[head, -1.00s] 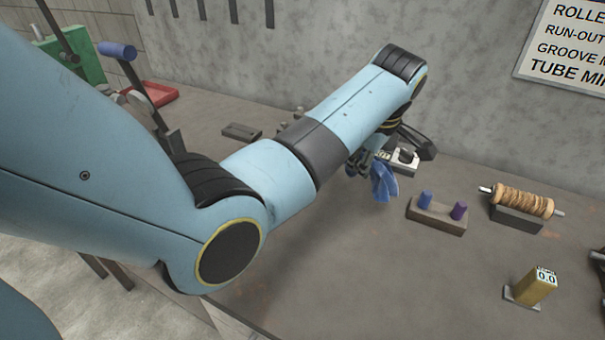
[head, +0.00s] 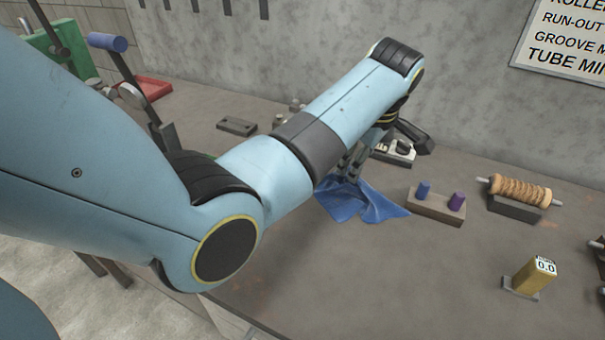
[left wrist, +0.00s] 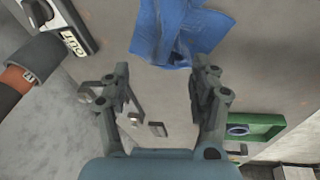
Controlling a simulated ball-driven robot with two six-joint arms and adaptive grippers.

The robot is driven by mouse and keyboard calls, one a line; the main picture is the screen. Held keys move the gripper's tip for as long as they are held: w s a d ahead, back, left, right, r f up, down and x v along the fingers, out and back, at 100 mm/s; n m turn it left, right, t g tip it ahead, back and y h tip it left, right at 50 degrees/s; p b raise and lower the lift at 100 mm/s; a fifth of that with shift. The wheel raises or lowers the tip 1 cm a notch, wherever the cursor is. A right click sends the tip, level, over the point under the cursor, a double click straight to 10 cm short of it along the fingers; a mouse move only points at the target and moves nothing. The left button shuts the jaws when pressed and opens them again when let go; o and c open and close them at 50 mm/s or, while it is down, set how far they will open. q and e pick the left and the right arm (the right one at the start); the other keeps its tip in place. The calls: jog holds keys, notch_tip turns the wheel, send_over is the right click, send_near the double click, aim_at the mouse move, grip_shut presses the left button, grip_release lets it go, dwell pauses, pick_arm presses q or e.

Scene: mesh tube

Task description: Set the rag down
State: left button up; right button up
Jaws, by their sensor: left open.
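The blue rag (head: 362,203) lies crumpled on the grey bench top, left of the small peg block. It also shows in the left wrist view (left wrist: 182,30), just beyond my fingertips at the top. My left gripper (left wrist: 161,78) is open with its fingers spread wide, and nothing is held between them. In the head view my left gripper (head: 352,162) is low behind the forearm, right by the rag's far side. The forearm hides part of the gripper and perhaps part of the rag. My right gripper is not in view.
A wooden block with blue and purple pegs (head: 436,205) stands right of the rag. A spool of twine (head: 520,191) and a yellow gauge (head: 534,273) are farther right. A switch box (head: 395,150) sits behind the gripper. The front bench area is clear.

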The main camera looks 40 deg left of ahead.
pick_arm(q)
jog(key=v, duration=1.2)
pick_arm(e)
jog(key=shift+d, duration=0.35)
